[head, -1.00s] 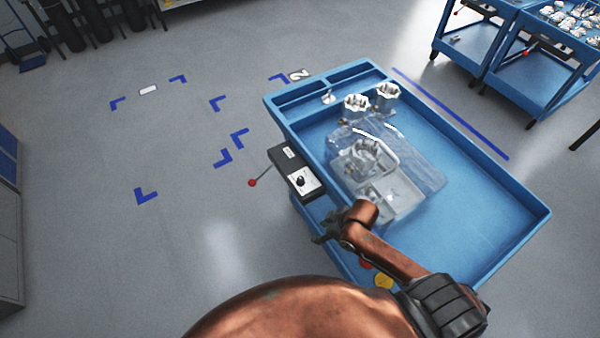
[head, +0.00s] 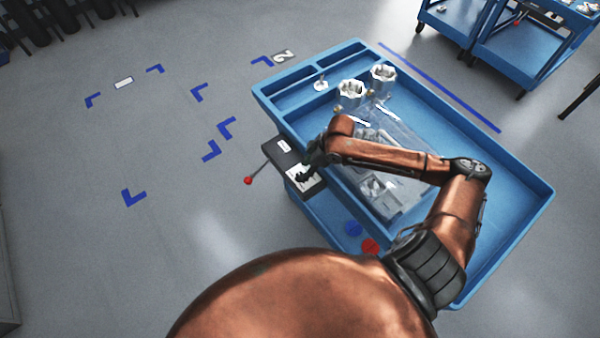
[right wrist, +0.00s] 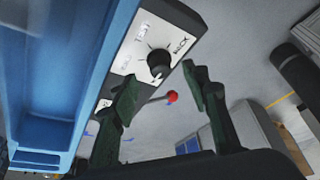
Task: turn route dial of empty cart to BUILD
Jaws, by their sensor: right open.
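The blue cart (head: 480,230) bears a dark control box (head: 278,150) on its left side. A white dial plate (head: 308,184) shows on the box, partly hidden by my right gripper (head: 314,157). In the right wrist view, the black round dial knob (right wrist: 160,63) sits on a white plate (right wrist: 140,45) with printed words, one of them like PACK; the knob's setting is unclear. My open right gripper (right wrist: 158,76) has its dark fingers either side of the line to the knob; contact cannot be told. My left gripper is not in view.
The cart top is not bare: two pale housings (head: 351,93) and a clear-covered tray (head: 405,205) with parts are on it. A red-tipped lever (head: 248,180) sticks out from the box. Other blue carts (head: 530,55) stand at the back right.

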